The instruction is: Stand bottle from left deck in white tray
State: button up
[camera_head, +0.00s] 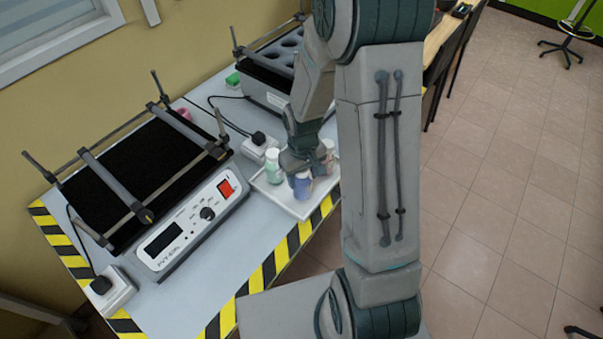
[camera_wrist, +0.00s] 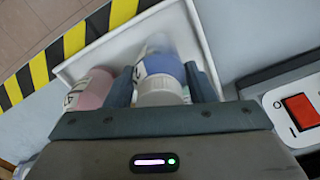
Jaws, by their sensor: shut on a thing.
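My gripper (camera_wrist: 162,88) is shut on a blue bottle (camera_wrist: 160,60) with a white cap, one finger on each side of it. In the head view the blue bottle (camera_head: 301,184) is at the front of the white tray (camera_head: 300,207), below my gripper (camera_head: 298,165). It looks upright in or just above the tray; I cannot tell whether its base touches. A green bottle (camera_head: 273,168) stands in the tray to its left. A pink bottle (camera_head: 327,158) is to its right, also seen beside the finger in the wrist view (camera_wrist: 90,90). The left deck (camera_head: 150,170) is a black platform with metal bars, and it looks empty.
A grey block heater with round wells (camera_head: 272,75) stands behind the tray. A power socket box (camera_head: 259,148) with a cable is close to the tray's left. Yellow-black tape (camera_head: 270,272) marks the table's front edge. Some bare table lies left of the tray.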

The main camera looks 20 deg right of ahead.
jog(key=shift+f+b, duration=0.5)
jog(key=shift+f, duration=0.1)
dwell(0.3)
jog(key=o, duration=1.2)
jog(key=shift+o, duration=0.2)
jog(key=shift+r, duration=0.1)
notch_tip(320, 180, up, 14)
jog(key=shift+f, duration=0.15)
jog(key=shift+s, duration=0.1)
jog(key=s+r+m+t, duration=0.2)
jog(key=s+r, duration=0.6)
jog(key=s, duration=0.5)
jog(key=shift+s+r+m+t, duration=0.15)
jog(key=shift+r+m+t, duration=0.1)
jog(key=shift+m+t, duration=0.15)
